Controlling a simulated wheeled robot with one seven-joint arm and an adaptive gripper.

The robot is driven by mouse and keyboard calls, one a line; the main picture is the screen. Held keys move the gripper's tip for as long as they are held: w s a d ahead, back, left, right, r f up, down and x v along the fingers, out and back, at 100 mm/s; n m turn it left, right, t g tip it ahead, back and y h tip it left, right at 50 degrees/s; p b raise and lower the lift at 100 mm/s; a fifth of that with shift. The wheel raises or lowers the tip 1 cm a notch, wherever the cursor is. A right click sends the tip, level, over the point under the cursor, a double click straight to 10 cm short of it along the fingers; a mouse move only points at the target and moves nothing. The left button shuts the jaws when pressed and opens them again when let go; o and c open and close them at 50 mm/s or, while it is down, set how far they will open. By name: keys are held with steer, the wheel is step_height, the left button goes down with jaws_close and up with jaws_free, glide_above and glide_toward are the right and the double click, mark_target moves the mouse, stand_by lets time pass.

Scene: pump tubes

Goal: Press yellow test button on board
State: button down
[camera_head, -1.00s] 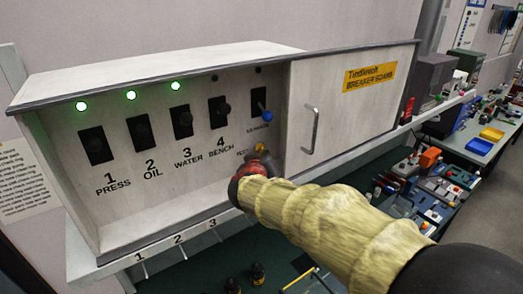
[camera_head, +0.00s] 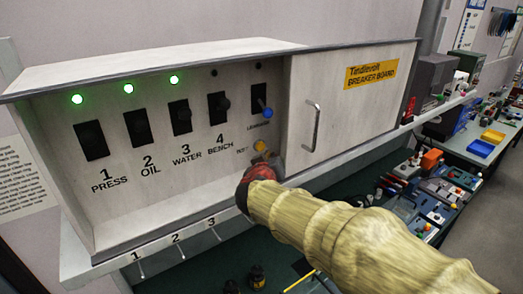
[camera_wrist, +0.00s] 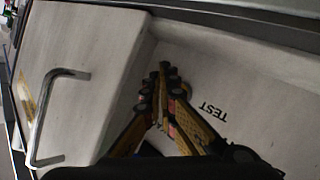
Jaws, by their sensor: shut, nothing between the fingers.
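The yellow test button (camera_head: 260,146) is on the white breaker board (camera_head: 185,205), right of its small label and below the blue-tipped leakage lever (camera_head: 267,113). My gripper (camera_head: 276,158) is just below and right of the button, its fingers mostly hidden behind my wrist in the head view. In the wrist view, my gripper (camera_wrist: 163,72) is shut and empty, its fingertips close together beside the panel corner. The TEST label (camera_wrist: 213,111) is right of the fingers there.
A closed cover with a metal handle (camera_head: 313,128) stands right of the button and projects from the panel. Breakers 1 to 4 line the left, with three green lamps lit above. A ledge with small hooks (camera_head: 178,248) runs below.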

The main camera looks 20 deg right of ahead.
steer(key=shift+s+d+b, duration=0.2)
steer(key=shift+s+b, duration=0.25)
steer(key=shift+s, duration=0.5)
steer(key=shift+s+d+b, duration=0.15)
steer(key=shift+s+b, duration=0.25)
steer(key=shift+s, duration=0.5)
steer(key=shift+f, duration=0.1)
steer(key=shift+s+d+f+b, duration=0.1)
steer(key=shift+s+f+b, duration=0.15)
steer(key=shift+b, duration=0.05)
steer(key=s+f+m+g+y+b, duration=0.1)
steer(key=s+f+g+b, duration=0.4)
steer(key=s+f+b, duration=0.8)
steer(key=s+a+f+n+g+y+b, duration=0.1)
steer(key=s+a+f+y+b, duration=0.2)
steer(key=s+a+f, duration=0.3)
steer(key=s+a+f+n+y+b, duration=0.1)
steer(key=s+a+f+y+b, duration=0.2)
steer(key=s+a+f, duration=0.3)
step_height(320, 180, down, 6)
steer(key=shift+s+r+g+y+b, duration=0.1)
steer(key=shift+s+g+y+b, duration=0.45)
steer(key=shift+s, duration=0.65)
steer(key=shift+a, duration=0.1)
